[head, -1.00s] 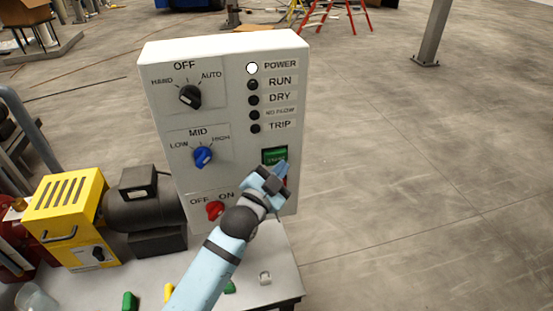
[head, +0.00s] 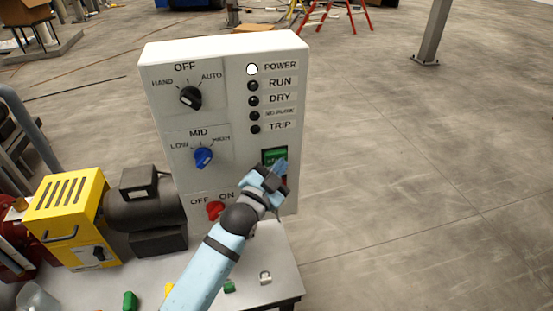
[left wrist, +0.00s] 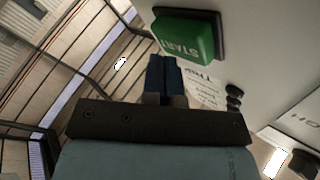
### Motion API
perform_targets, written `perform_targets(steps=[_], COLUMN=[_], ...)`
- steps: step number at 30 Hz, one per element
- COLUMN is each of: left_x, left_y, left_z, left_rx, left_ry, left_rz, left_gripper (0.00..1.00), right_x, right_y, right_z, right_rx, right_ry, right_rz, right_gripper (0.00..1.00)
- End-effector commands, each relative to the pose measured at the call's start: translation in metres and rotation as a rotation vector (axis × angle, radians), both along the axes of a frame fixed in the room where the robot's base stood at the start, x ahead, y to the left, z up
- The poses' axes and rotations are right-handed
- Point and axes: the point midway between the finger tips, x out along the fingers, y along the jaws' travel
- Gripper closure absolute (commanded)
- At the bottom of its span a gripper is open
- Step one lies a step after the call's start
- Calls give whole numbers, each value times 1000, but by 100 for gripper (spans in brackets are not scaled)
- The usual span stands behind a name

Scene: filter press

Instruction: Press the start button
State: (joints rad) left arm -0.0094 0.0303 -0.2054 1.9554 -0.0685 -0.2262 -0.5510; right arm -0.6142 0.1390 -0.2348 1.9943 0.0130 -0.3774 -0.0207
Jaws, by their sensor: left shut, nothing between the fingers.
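The green start button (head: 272,155) sits in a dark frame on the lower right of the white control panel (head: 225,70). In the left wrist view the button (left wrist: 187,35) shows large, with the word START on it. My left gripper (head: 281,167) is shut and empty, its fingertips in front of the panel at the button's lower right edge. In the left wrist view the closed fingers (left wrist: 166,75) point toward the button's underside; I cannot tell whether they touch it. The gripper hides part of a red control below the button. My right gripper is not in view.
The panel also carries a black selector (head: 190,97), a blue selector (head: 203,157) and a red switch (head: 215,209). The POWER lamp (head: 252,69) is white; the lamps below are dark. A yellow box (head: 65,205) and a black motor (head: 143,205) stand left on the table.

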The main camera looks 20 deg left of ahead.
Motion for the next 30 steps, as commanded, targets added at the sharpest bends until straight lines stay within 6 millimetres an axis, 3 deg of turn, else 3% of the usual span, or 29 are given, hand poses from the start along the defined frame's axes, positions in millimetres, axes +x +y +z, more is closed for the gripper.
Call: perform_targets(steps=[30], left_x=[9], left_y=[6], left_z=[1], left_rx=[0], left_ry=[-1], left_rz=[0], left_gripper=[100], right_x=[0], right_y=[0], right_z=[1], right_rx=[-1], right_ry=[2], right_rz=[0], right_gripper=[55])
